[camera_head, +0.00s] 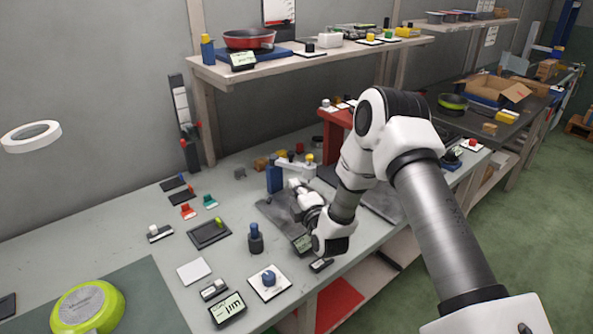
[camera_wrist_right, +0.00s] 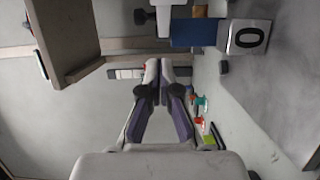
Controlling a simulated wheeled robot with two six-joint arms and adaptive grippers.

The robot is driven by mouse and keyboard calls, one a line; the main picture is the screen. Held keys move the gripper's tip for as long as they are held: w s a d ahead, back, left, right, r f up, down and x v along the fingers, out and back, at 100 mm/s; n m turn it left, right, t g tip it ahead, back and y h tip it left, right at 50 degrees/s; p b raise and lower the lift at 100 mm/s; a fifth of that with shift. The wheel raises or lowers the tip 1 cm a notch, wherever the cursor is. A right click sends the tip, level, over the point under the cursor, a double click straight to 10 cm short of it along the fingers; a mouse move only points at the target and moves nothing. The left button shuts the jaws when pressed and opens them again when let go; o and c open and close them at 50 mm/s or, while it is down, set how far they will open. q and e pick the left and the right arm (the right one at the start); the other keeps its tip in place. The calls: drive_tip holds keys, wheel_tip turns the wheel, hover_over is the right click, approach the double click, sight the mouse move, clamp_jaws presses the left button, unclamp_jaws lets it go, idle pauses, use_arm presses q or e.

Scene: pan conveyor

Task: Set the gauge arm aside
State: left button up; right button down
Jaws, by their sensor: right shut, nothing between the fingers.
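The gauge stands mid-bench in the head view, with a blue post (camera_head: 273,178) and a white gauge arm (camera_head: 297,168) reaching right from its top. In the right wrist view the blue post (camera_wrist_right: 198,33) lies sideways near the top, with a white piece (camera_wrist_right: 164,18) beside it and a block marked 0 (camera_wrist_right: 248,37). My right gripper (camera_head: 297,187) is just in front of the gauge arm, partly hidden by its own wrist. Its fingers (camera_wrist_right: 160,66) are shut and empty, apart from the gauge in the wrist view. My left gripper is out of view.
A grey plate (camera_head: 275,212) lies below the gauge. A red stand (camera_head: 333,135) rises behind right. A shelf (camera_head: 300,62) overhangs the back.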

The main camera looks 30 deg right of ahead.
sight(293, 165)
drive_tip(key=w+d, duration=0.2)
drive_tip(key=w, duration=0.1)
drive_tip(key=w+d+p, duration=0.1)
drive_tip(key=w, duration=0.1)
drive_tip(key=shift+d+r, duration=0.15)
drive_tip(key=shift+r, duration=0.05)
drive_tip(key=shift+w+d+f, duration=0.2)
drive_tip(key=shift+w+d, duration=0.05)
drive_tip(key=shift+d, duration=0.25)
drive_tip(key=shift+w+a, duration=0.1)
